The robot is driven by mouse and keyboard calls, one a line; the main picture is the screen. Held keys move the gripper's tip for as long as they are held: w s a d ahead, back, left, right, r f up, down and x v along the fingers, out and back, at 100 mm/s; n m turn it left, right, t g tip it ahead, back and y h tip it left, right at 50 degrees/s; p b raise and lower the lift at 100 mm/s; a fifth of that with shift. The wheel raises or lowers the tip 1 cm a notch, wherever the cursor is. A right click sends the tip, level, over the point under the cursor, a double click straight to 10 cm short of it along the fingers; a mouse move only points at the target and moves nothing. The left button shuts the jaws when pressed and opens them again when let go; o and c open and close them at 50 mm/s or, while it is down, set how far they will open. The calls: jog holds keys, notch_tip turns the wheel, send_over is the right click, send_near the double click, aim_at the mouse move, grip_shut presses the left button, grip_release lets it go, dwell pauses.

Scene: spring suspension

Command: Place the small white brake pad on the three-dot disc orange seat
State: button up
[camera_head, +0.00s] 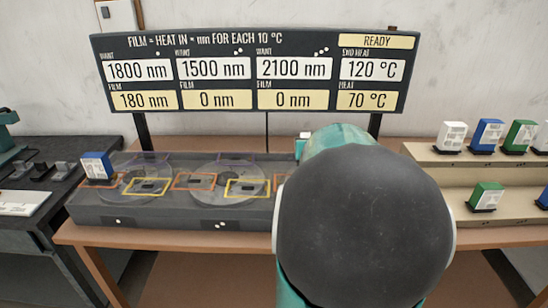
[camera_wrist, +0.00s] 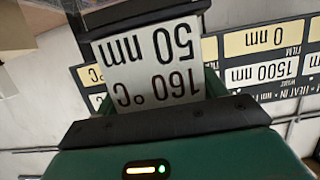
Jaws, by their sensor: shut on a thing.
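My gripper (camera_wrist: 145,18) is shut on a block (camera_wrist: 150,65) in the wrist view. The block's white label reads 50 nm and 160 °C, upside down. The label fills most of its visible face, so I cannot tell its body colour. In the head view my arm hides the gripper and most of the three-dot disc's place at the right end of the grey bench unit (camera_head: 170,220). Only a sliver of an orange seat frame (camera_head: 281,182) shows beside my arm. A small white patch (camera_head: 304,135) shows at my arm's left edge; I cannot tell what it is.
The one-dot disc (camera_head: 135,182) and two-dot disc (camera_head: 228,182) are in clear view. A blue block (camera_head: 97,167) stands at the unit's left end. The sign (camera_head: 255,72) stands behind. A stepped rack (camera_head: 425,153) with several blocks is at right.

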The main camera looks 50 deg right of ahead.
jog(key=shift+w+d+f, duration=0.15)
jog(key=shift+w+f, duration=0.95)
jog(key=shift+f, duration=0.5)
jog(key=shift+w+d+f, duration=0.15)
jog(key=shift+w+f, duration=0.95)
jog(key=shift+f, duration=0.5)
jog(key=shift+w+d+f, duration=0.15)
jog(key=shift+w+f, duration=0.95)
jog(key=shift+f, duration=0.5)
jog(key=shift+f, duration=0.1)
jog(key=o, duration=1.3)
jog(key=shift+f, duration=0.1)
